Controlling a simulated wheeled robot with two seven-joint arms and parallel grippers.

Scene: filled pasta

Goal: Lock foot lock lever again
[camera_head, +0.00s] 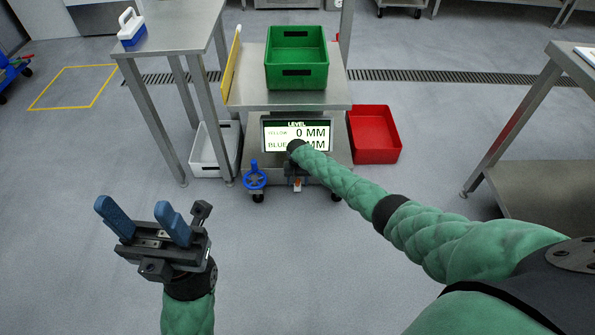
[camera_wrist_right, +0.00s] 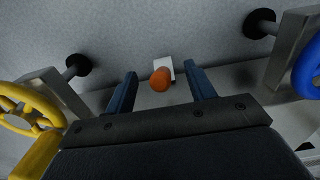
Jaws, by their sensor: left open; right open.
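The foot lock lever appears as an orange rounded knob (camera_wrist_right: 160,80) beside a small white plate (camera_wrist_right: 167,64) in the right wrist view. In the head view a small orange and white piece (camera_head: 297,184) shows low at the front of the levelling stand (camera_head: 311,102). My right gripper (camera_wrist_right: 160,72) is open, with its blue fingers on either side of the knob and visible gaps to it. In the head view my right arm mostly hides that gripper. My left gripper (camera_head: 145,220) is open and empty over the floor, away from the stand.
The stand carries a green crate (camera_head: 297,84) and a display (camera_head: 297,134) reading 0 MM, partly covered by my arm. A blue handwheel (camera_head: 255,178) and a yellow one (camera_wrist_right: 30,123) flank the lever. A red bin (camera_head: 376,157) and white bin (camera_head: 205,172) stand beside it.

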